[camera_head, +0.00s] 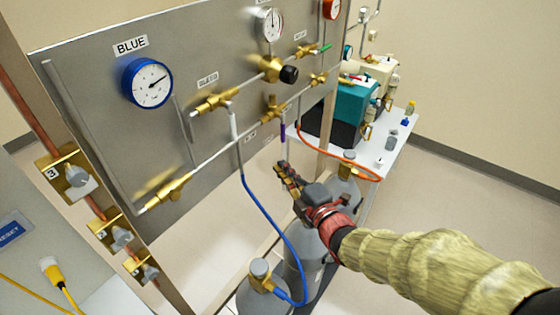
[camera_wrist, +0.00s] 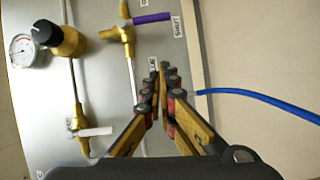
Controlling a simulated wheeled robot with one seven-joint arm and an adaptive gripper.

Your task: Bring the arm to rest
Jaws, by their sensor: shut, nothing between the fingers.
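My gripper (camera_head: 281,168) is at the end of my sleeved arm, which reaches in from the lower right of the head view. It hangs in front of the lower right part of the grey gauge panel (camera_head: 85,75), below the purple valve handle (camera_head: 283,131). In the wrist view my gripper (camera_wrist: 160,72) has its fingers together with nothing between them. The purple handle (camera_wrist: 152,18) shows there above the fingertips, and a white handle (camera_wrist: 96,132) lies to their left. I cannot tell how close the fingertips are to the panel.
Grey gas cylinders (camera_head: 302,262) stand below my gripper. A blue hose (camera_head: 265,215) runs from the panel to a cylinder, and an orange hose (camera_head: 345,160) curves at right. A white bench (camera_head: 385,147) holds teal and cream pumps. Floor (camera_head: 470,190) at right is clear.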

